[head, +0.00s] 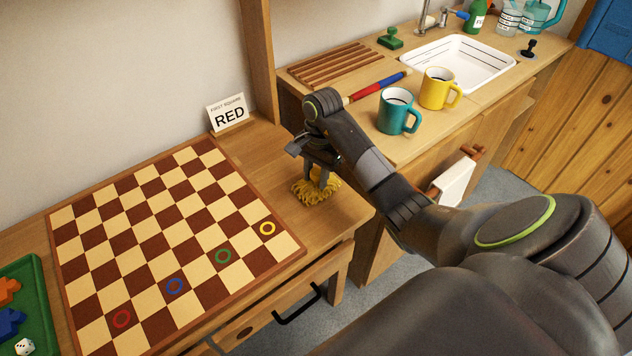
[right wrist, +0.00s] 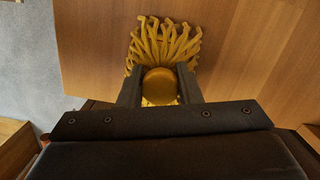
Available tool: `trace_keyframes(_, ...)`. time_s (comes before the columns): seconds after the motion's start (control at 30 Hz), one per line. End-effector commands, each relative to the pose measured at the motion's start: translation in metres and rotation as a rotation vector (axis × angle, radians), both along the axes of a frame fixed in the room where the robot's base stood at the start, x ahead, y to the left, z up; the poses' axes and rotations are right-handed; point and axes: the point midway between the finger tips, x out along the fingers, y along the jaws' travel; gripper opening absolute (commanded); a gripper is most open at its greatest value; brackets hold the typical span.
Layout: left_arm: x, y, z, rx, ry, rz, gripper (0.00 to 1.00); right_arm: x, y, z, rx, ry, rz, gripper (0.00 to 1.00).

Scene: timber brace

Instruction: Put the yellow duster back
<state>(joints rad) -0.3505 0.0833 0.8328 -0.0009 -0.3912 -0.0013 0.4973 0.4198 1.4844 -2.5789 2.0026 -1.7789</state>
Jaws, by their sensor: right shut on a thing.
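The yellow duster (head: 318,192) has a fringe of thick yellow strands and sits at the right end of the table with the checkerboard. My right gripper (head: 318,174) points down over it and is shut on it. In the right wrist view the duster's strands (right wrist: 163,42) spread beyond the fingers, and its round yellow top (right wrist: 160,86) is between the two fingertips (right wrist: 158,88). The strands are at or just above the wood; I cannot tell if they touch it. My left gripper is not in view.
The checkerboard (head: 165,235) with coloured rings lies left of the duster. A card reading RED (head: 229,114) stands behind. A green tray (head: 30,290) is at far left. Across a gap, the counter holds a teal mug (head: 396,112), a yellow mug (head: 437,90) and a sink (head: 458,62).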

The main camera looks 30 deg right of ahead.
Motion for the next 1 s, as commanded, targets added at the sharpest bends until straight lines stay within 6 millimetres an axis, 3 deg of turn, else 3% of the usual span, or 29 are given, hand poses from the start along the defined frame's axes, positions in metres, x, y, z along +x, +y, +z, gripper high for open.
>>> trace_keyframes(0.47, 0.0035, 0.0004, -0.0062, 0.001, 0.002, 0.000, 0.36, 0.0002, 0.0002, -0.0091, 0.000, -0.001, 0.001, 0.10)
trace_keyframes(0.5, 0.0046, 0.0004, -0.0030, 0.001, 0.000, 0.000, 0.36, 0.0003, 0.0001, -0.0065, 0.000, -0.001, 0.001, 0.36)
trace_keyframes(0.63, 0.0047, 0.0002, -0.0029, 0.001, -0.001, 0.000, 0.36, 0.0001, 0.0001, -0.0065, 0.000, 0.000, 0.000, 0.53)
trace_keyframes(1.0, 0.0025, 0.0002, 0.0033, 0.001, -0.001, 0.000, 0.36, 0.0001, 0.0001, -0.0003, 0.000, 0.000, 0.000, 0.53)
